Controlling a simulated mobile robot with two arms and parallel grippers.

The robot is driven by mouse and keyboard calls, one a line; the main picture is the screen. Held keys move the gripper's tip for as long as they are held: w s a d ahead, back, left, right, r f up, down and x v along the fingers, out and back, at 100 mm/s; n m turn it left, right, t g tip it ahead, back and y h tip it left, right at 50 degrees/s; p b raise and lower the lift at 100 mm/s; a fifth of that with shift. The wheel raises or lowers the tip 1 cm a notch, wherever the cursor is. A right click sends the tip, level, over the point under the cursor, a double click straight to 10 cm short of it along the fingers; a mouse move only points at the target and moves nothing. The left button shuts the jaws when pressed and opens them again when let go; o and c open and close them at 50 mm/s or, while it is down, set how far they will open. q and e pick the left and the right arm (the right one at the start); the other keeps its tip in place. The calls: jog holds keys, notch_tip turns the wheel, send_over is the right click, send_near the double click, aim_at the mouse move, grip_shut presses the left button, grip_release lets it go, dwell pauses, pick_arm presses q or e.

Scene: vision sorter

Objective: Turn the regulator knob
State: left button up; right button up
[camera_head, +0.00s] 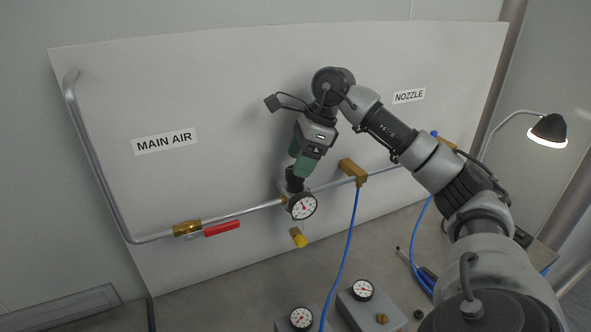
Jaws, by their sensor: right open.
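The regulator sits on the pipe of the white panel, with a round white-faced gauge (301,206) at its front. A black knob (294,184) shows on top of the regulator, just above the gauge. My right gripper (298,162) comes down from above with green fingers. It is open, with its fingertips right at the top of the knob. The fingers hide part of the knob, and I cannot tell whether they touch it. My left gripper is not in view.
A red-handled brass valve (187,228) is left on the pipe, and a brass fitting (352,171) with a blue hose (348,250) is right. A yellow part (298,238) sits below the gauge. Gauge boxes (372,307) stand on the bench; a lamp (548,130) is at right.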

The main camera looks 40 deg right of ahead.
jog(key=v, duration=0.8)
jog(key=shift+a, duration=0.1)
